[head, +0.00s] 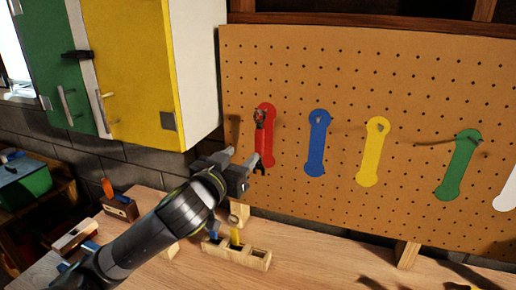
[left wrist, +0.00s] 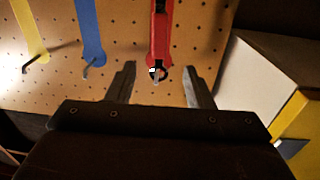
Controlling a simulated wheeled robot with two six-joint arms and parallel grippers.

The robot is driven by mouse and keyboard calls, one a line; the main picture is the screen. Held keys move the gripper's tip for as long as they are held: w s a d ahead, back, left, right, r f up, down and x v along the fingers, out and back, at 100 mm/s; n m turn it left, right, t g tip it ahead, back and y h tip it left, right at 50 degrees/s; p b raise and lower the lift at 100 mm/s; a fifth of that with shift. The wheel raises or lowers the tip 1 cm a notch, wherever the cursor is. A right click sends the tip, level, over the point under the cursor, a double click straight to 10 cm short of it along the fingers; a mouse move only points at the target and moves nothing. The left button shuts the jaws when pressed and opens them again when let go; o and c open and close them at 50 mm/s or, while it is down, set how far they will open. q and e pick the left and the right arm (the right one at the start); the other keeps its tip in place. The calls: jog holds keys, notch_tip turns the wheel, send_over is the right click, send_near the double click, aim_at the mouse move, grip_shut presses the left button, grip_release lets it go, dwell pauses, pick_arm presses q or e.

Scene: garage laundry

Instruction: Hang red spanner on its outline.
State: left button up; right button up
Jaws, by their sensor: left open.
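The red spanner (head: 261,140) is at the red outline (head: 267,106) on the pegboard, upright and lying along it. In the left wrist view, which is upside down, the spanner (left wrist: 160,35) shows its ring end at the peg place; it seems to hang there. My left gripper (head: 243,160) is open just in front of the board, by the spanner. In the left wrist view its two fingers (left wrist: 160,85) stand apart on either side of the ring end, with a gap on both sides. My right gripper is not in view.
The pegboard (head: 340,90) also carries blue (head: 317,150), yellow (head: 374,160) and green (head: 458,170) outlines with pegs. A wooden rack (head: 250,258) with blue and yellow handles stands below on the workbench (head: 320,265). A yellow and white cabinet (head: 190,70) juts out at the upper left.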

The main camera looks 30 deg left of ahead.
aim_at(256, 138)
pick_arm(q)
jog(key=w, duration=0.3)
jog(key=w+a, duration=0.1)
jog(key=w, duration=0.3)
jog(key=w+a+b, duration=0.1)
jog(key=w, duration=0.2)
jog(key=shift+w+a+r, duration=0.1)
jog(key=shift+w, duration=0.2)
jog(key=shift+w+a, duration=0.1)
jog(key=shift+w, duration=0.45)
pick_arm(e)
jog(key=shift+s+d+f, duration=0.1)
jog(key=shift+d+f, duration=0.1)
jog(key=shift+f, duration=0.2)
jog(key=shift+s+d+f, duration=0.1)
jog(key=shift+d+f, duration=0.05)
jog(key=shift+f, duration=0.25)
pick_arm(q)
grip_shut()
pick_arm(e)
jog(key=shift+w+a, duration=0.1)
pick_arm(q)
grip_release()
